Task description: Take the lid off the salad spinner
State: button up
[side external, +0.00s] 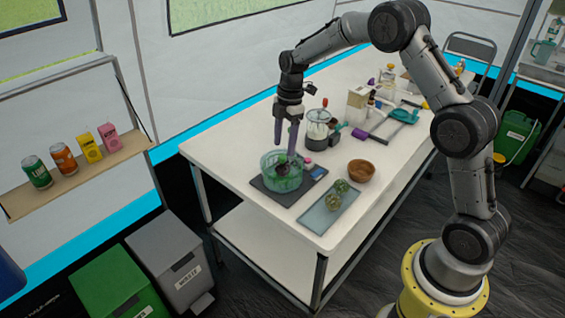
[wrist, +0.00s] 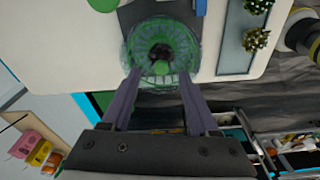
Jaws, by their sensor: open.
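The salad spinner (side external: 272,181) is a round, see-through green bowl on a dark mat (side external: 299,194) near the table's left end. A dark knob (side external: 284,168) shows at the middle of its top. In the wrist view the salad spinner (wrist: 138,49) is seen from above, with the dark knob (wrist: 160,52) at its centre. The lid looks see-through, and its edge is hard to make out. My gripper (side external: 284,151) is over the spinner, pointing down, its purple fingers apart and nothing between them. In the wrist view my gripper (wrist: 160,74) has its fingertips near the spinner's lower rim; contact is unclear.
A tray (side external: 320,217) with spiky green plants and a wooden bowl (side external: 361,171) stand right of the spinner. A glass jar (side external: 316,132) with a red-topped lid stands behind it. More items crowd the table's far end. Bare white tabletop (side external: 225,150) lies to the left.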

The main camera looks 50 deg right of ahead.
aim_at(283, 156)
jog(key=shift+a+f, duration=0.2)
jog(key=shift+f, duration=0.75)
jog(key=shift+a+f, duration=0.15)
jog(key=shift+f, duration=0.75)
jog(key=shift+r, duration=0.1)
grip_shut()
